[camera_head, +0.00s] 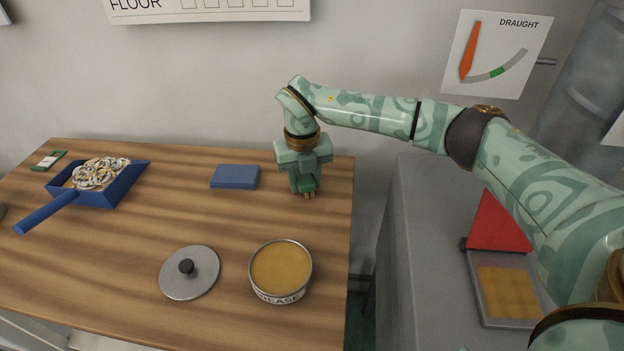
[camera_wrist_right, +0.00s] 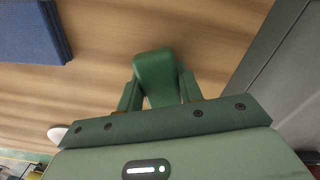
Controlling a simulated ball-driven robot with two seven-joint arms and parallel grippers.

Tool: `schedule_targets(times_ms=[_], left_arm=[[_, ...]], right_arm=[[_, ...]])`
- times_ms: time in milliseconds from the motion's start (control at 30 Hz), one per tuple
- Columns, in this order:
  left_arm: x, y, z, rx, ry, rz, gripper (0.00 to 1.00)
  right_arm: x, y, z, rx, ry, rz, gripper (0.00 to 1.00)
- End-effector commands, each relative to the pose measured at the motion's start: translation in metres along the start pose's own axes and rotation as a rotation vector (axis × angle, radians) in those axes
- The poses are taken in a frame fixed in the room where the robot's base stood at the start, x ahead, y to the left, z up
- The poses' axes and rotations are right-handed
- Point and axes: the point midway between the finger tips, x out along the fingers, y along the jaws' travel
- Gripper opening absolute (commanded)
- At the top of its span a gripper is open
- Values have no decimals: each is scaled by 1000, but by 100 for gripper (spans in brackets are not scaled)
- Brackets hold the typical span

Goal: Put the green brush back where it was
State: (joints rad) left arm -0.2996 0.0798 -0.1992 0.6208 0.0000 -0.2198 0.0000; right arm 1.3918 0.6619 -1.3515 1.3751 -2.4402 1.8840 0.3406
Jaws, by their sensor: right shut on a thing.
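My right gripper (camera_head: 304,177) points down over the right rear part of the wooden table (camera_head: 215,215). It is shut on the green brush (camera_head: 306,186), whose tan bristles show just below the fingers. In the right wrist view the green body of the brush (camera_wrist_right: 156,72) sits between the two green fingers of the same gripper (camera_wrist_right: 160,90). The brush is at or close above the table top; I cannot tell whether it touches. My left gripper is not in view.
A blue block (camera_head: 235,176) lies left of the brush. An open grease tin (camera_head: 280,271) and a round lid (camera_head: 189,273) are in front. A blue dustpan (camera_head: 118,190) with curled tape is at left. Right of the table edge stands a grey cabinet (camera_head: 415,240).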

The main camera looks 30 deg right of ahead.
Motion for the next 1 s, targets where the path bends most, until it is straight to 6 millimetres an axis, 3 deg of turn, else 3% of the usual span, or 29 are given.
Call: schedule_targets(times_ms=[233, 267, 300, 333, 667, 767, 1000], left_arm=[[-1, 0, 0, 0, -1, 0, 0], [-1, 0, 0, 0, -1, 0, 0], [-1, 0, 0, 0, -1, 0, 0], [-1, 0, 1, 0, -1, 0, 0], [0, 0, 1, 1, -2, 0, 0], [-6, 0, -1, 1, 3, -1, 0], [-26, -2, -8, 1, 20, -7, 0]], right_arm=[[5, 0, 0, 1, 1, 0, 18], [5, 0, 0, 1, 1, 0, 44], [5, 0, 0, 1, 1, 0, 56], [5, 0, 0, 1, 1, 0, 58], [0, 0, 0, 0, -1, 0, 58], [-16, 0, 0, 0, -3, 0, 58], [-76, 0, 0, 1, -7, 1, 58]])
